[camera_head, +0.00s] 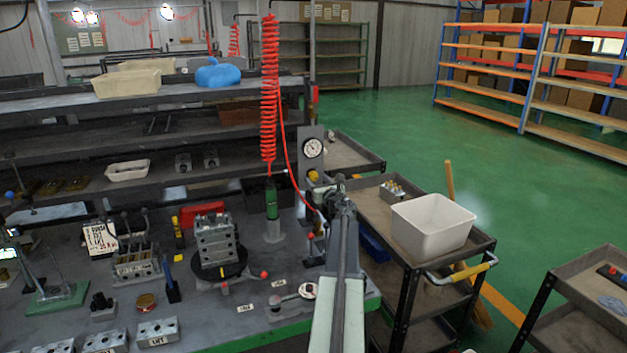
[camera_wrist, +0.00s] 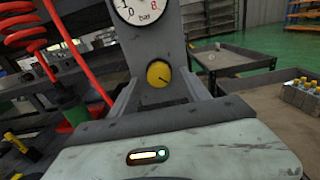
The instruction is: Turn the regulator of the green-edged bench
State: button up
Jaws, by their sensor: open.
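The regulator is a yellow round knob (camera_wrist: 158,74) on a grey upright plate, below a white dial gauge (camera_wrist: 141,8) marked "bar". A dark line on the knob slants down to the right. The knob (camera_head: 313,175) and gauge (camera_head: 313,149) also show in the head view, above the green-edged bench (camera_head: 285,336). My gripper (camera_wrist: 164,82) is open in the wrist view, with one finger to each side of the knob's lower part. I cannot tell whether the fingers touch it. In the head view my arm's end is just right of the regulator plate.
A red coiled hose (camera_head: 269,95) hangs left of the regulator, with a green cylinder (camera_head: 272,198) below it. A cart with a white bin (camera_head: 432,222) stands to the right. A valve block (camera_head: 217,240) and other blocks stand on the bench. Green floor is open behind the carts.

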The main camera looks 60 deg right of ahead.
jog(key=shift+x, duration=1)
grip_shut()
jog(key=shift+m, duration=0.3)
jog(key=m, duration=0.3)
jog(key=shift+a+m, duration=0.1)
jog(key=shift+m, duration=0.2)
jog(key=m, duration=0.4)
jog(key=shift+m, duration=0.3)
jog(key=m, duration=0.4)
jog(key=shift+m, duration=2.4)
